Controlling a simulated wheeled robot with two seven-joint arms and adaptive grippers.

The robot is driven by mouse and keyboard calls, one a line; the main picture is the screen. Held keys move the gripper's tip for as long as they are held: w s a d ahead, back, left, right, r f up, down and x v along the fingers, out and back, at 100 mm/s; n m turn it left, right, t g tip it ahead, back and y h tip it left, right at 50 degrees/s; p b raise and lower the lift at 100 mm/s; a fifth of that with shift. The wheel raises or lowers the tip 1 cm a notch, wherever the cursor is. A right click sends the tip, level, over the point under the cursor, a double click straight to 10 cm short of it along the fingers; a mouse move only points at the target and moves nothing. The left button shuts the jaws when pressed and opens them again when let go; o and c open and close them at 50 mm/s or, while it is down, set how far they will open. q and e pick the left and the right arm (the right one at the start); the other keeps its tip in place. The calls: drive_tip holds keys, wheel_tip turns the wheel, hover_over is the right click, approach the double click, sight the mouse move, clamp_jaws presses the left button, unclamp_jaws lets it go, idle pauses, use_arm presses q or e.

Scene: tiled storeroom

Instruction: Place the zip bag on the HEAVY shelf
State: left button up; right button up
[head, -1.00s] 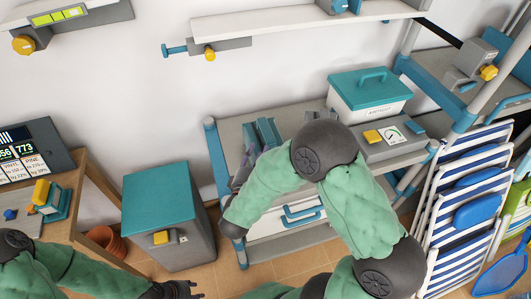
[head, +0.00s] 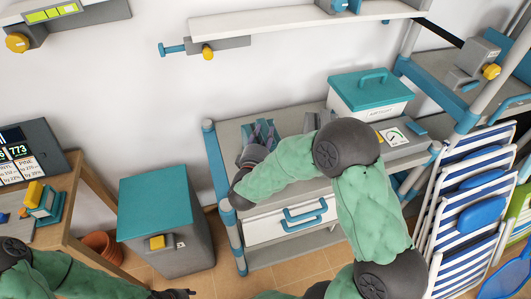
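I cannot make out the zip bag for certain. My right gripper (head: 260,135) is over the left part of the grey shelf top (head: 229,133), among narrow blue-grey shapes. I cannot tell whether these are its fingers or something it holds, and my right arm hides part of the shelf. My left gripper (head: 178,294) shows only as dark tips at the bottom edge, low in front of the grey bin. No HEAVY label is readable.
A teal-lidded white box marked AIRTIGHT (head: 368,96) and a grey dial scale (head: 408,140) stand on the shelf's right. A drawer (head: 262,231) is below. A teal-topped grey bin (head: 155,202) stands left. Striped folding chairs (head: 470,190) lean at right.

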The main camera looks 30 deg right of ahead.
clamp_jaws()
drive_tip(key=shift+r, duration=0.15)
